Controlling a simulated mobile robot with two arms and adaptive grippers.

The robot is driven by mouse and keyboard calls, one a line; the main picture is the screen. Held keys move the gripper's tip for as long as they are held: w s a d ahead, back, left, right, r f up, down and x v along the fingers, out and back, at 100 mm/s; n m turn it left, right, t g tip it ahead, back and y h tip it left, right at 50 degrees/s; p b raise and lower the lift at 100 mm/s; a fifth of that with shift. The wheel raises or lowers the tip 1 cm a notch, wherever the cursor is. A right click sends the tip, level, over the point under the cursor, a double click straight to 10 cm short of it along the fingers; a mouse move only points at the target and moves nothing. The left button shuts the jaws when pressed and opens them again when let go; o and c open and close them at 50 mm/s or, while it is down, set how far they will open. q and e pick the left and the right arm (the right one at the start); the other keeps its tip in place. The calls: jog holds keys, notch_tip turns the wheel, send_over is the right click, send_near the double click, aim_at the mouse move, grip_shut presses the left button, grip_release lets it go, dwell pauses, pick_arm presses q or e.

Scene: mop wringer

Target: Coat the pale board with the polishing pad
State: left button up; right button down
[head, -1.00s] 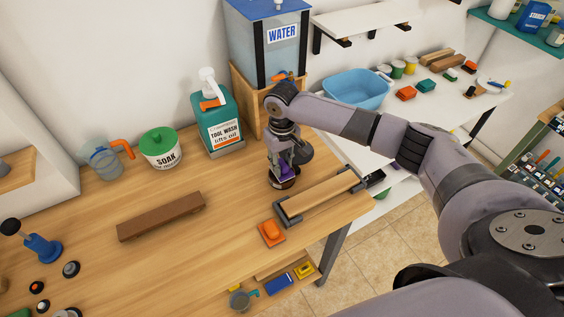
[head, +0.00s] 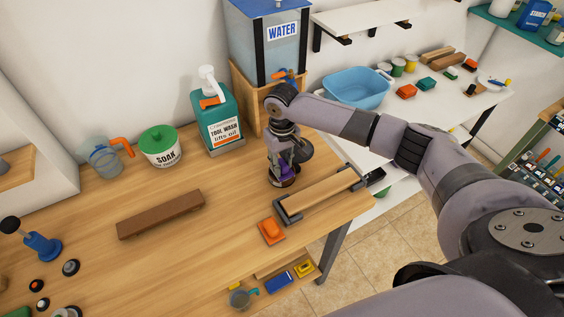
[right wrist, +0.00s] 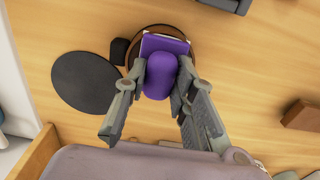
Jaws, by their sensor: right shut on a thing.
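My right gripper (head: 285,167) is shut on the purple handle of the polishing pad (right wrist: 162,75). It holds the pad at the round, dark-rimmed tin (head: 285,183) on the workbench. In the right wrist view the pad overlaps the tin's opening, and its underside is hidden, so I cannot tell whether it touches the contents. A dark round lid (right wrist: 86,82) stands open beside the tin. The pale board (head: 322,192) lies in a grey clamping holder (head: 282,210) near the bench's right edge, to the right of the gripper. My left gripper is not in view.
An orange block (head: 271,231) sits in front of the holder. A brown board (head: 160,214) lies to the left. A Tool Wash bottle (head: 219,121), a Soak tub (head: 160,147) and a water tank (head: 268,40) stand behind. The middle of the bench is clear.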

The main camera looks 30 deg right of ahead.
aim_at(282, 163)
jog(key=shift+s+f+p, duration=0.15)
jog(key=shift+p, duration=0.3)
dwell(1.7)
notch_tip(282, 163, up, 5)
jog(key=p, duration=0.6)
notch_tip(282, 163, up, 2)
jog(key=shift+r+p, duration=0.2)
jog(key=shift+p, duration=0.8)
jog(key=shift+w+f, duration=0.1)
jog(key=shift+w, duration=0.1)
